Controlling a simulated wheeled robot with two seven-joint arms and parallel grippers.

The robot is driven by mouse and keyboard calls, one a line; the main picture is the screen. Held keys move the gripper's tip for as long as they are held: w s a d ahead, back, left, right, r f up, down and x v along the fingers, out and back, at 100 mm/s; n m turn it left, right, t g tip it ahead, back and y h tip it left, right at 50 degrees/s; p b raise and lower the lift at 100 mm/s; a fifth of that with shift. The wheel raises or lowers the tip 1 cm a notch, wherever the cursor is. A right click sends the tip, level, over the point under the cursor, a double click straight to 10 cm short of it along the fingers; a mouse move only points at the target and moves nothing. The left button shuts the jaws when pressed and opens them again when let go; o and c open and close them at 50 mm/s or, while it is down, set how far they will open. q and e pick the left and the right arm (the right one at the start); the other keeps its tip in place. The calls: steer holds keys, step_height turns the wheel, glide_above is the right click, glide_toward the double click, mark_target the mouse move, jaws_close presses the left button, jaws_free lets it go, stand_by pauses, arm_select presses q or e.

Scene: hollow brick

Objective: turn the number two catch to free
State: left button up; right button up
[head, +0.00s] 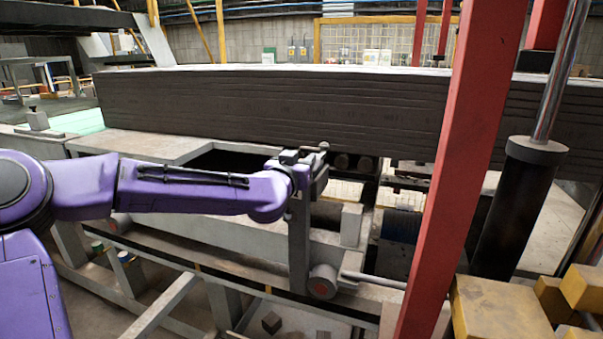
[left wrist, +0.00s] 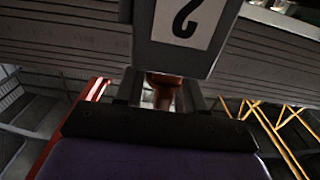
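The number two plate (left wrist: 187,22), white with a black 2 in a dark frame, is at the top middle of the left wrist view, very close. Just below it a reddish-brown piece (left wrist: 164,82), which looks like the catch's handle, sits between the two fingers of my left gripper (left wrist: 163,95). The fingers are apart, with a light gap showing beside the piece; I cannot tell whether either touches it. In the head view my left gripper (head: 316,168) is at the front of the machine, under the dark slab. The catch is hidden there. My right gripper is not in view.
A long dark layered slab (head: 270,105) lies above and behind the gripper. A red post (head: 460,170) and a black cylinder (head: 515,205) stand to the right. Yellow blocks (head: 500,308) are at the lower right. A grey bench top (head: 145,145) is at left.

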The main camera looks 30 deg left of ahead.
arm_select(q)
steer(key=shift+r, duration=0.1)
jaws_close()
